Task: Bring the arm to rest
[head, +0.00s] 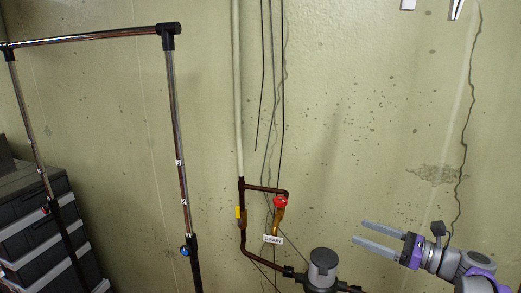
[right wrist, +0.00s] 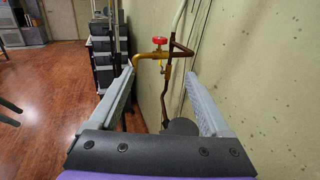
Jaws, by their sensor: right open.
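My right gripper (head: 368,234) is at the lower right of the head view, its two grey fingers pointing left. It is open and nothing is between its fingers. Its fingers also show in the right wrist view (right wrist: 164,95), spread apart, with pipework beyond them. My left gripper is in neither view.
A pipe with a red valve handle (head: 281,202) runs down the wall (head: 370,110), left of my right gripper. A grey cylinder (head: 322,268) is below it. A metal rack (head: 178,150) and dark drawers (head: 35,225) stand left. Open wooden floor (right wrist: 50,85) shows in the wrist view.

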